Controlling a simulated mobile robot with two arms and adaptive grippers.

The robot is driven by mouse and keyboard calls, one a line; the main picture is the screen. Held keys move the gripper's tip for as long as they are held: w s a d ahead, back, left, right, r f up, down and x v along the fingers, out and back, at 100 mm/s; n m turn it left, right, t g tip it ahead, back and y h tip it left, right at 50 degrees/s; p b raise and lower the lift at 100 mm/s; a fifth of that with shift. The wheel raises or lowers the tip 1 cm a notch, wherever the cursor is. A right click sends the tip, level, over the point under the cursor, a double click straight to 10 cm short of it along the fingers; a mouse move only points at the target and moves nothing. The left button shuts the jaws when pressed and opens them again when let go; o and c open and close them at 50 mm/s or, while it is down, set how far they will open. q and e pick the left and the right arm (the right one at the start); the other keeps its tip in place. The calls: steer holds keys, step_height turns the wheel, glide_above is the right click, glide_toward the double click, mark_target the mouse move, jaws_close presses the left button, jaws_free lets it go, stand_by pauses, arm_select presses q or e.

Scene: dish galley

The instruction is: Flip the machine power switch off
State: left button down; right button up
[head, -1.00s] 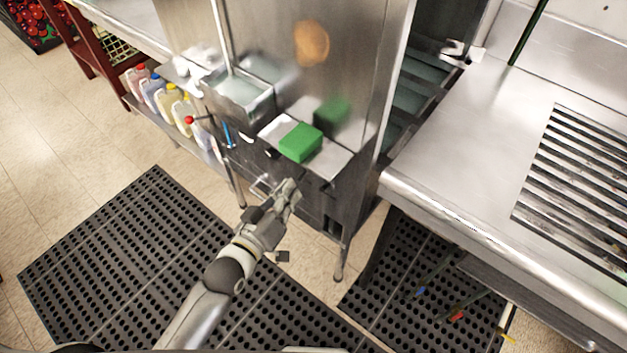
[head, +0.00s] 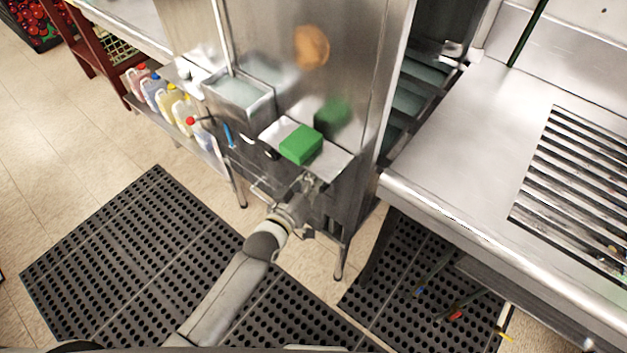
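The steel dish machine (head: 365,60) stands at the centre, with a narrow ledge along its front. A small dark part (head: 272,154) and a blue handle-like part (head: 228,134) show on its front beside the ledge. I cannot tell whether either is the power switch, and no switch position is readable. My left gripper (head: 310,183) is at the machine's lower front, just below the ledge. Its fingers are small and blend with the steel, so whether they are open or touching the machine is unclear. My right gripper is out of view.
A green sponge (head: 301,144) sits on the ledge (head: 333,166) just above the gripper. Several jugs (head: 172,104) stand on a low shelf at left. A steel counter (head: 450,150) extends right. Black perforated mats (head: 130,260) cover the floor in front.

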arm_select(q)
steer(key=shift+s+d+f, duration=0.15)
steer(key=shift+s+f, duration=0.25)
steer(key=shift+f+t+b, duration=0.2)
steer(key=shift+t+b, duration=0.1)
steer(key=shift+b, duration=0.45)
steer(key=shift+s, duration=0.1)
